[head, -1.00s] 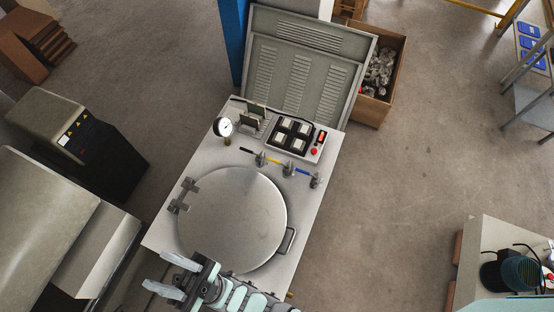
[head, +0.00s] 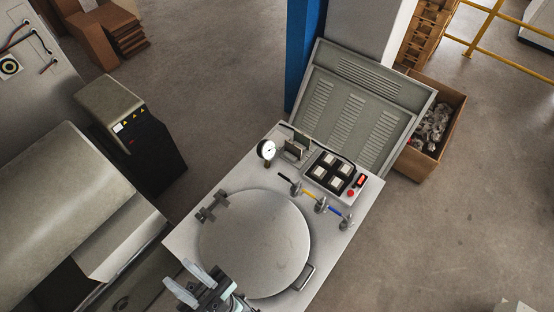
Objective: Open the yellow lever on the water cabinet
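The water cabinet (head: 190,243) has a pale top with a round metal lid (head: 255,240) in its middle. Three small valves stand in a row behind the lid. The yellow lever (head: 309,195) is on the middle valve, between a black lever (head: 284,178) on its left and a blue lever (head: 335,211) on its right. My gripper (head: 188,279) is at the bottom of the view, over the front left part of the cabinet, well apart from the levers. Its two pale fingers are spread, with nothing seen between them.
A pressure gauge (head: 267,150) and a control panel (head: 335,175) with a red button stand behind the levers. A grey louvred panel (head: 360,105) leans behind the cabinet. The lid's handle (head: 305,278) sticks up at right. A dark machine (head: 135,135) stands to the left.

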